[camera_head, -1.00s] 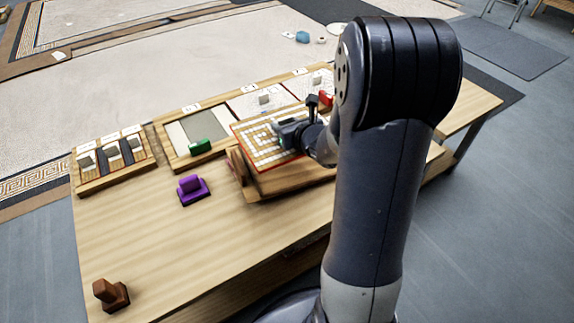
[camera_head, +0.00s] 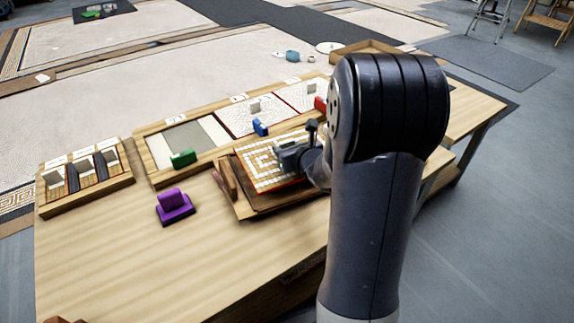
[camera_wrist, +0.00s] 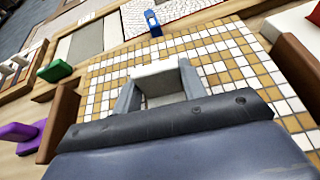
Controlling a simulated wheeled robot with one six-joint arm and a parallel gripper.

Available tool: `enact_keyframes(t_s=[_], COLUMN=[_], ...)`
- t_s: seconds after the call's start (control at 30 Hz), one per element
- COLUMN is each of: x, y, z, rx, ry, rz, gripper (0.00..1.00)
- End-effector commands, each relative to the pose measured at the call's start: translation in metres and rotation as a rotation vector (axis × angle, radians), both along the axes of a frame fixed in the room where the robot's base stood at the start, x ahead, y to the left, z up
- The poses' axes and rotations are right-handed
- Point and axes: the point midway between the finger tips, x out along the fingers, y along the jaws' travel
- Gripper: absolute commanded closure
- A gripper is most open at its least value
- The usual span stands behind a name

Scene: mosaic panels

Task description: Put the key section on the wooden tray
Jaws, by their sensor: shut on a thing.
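The key section (camera_head: 262,168) is a panel of white and tan tiles in a square spiral with a reddish edge. It lies flat over the wooden tray (camera_head: 243,208), which has a dark brown block (camera_wrist: 60,122) at its left and another (camera_wrist: 302,68) at its right. I cannot tell whether the panel touches the tray. My gripper (camera_head: 285,158) is shut on the panel's whitish handle; in the wrist view the handle (camera_wrist: 155,70) sits between the two fingers. The gripper hides part of the panel's tiles.
Behind the tray is a long wooden frame with panels, and green (camera_head: 183,158), blue (camera_head: 260,127) and red (camera_head: 320,104) handles. A purple handled block (camera_head: 174,207) stands left of the tray. A small rack (camera_head: 85,180) is at far left. The table's front left is clear.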

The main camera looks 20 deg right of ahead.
Motion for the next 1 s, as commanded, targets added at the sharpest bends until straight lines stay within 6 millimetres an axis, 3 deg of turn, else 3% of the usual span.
enact_keyframes(t_s=[0.33,0.57,0.6,0.83,1.0], x=[0.001,0.000,0.000,0.000,0.000], y=[0.000,0.000,0.000,0.000,0.000], z=[-0.037,-0.039,-0.041,-0.040,-0.039], rx=[0.001,-0.005,-0.004,-0.003,-0.002], ry=[-0.003,-0.001,0.004,0.001,0.000], rz=[0.001,0.002,0.002,0.001,0.001], gripper=[1.00,1.00,0.58,0.39,0.38])
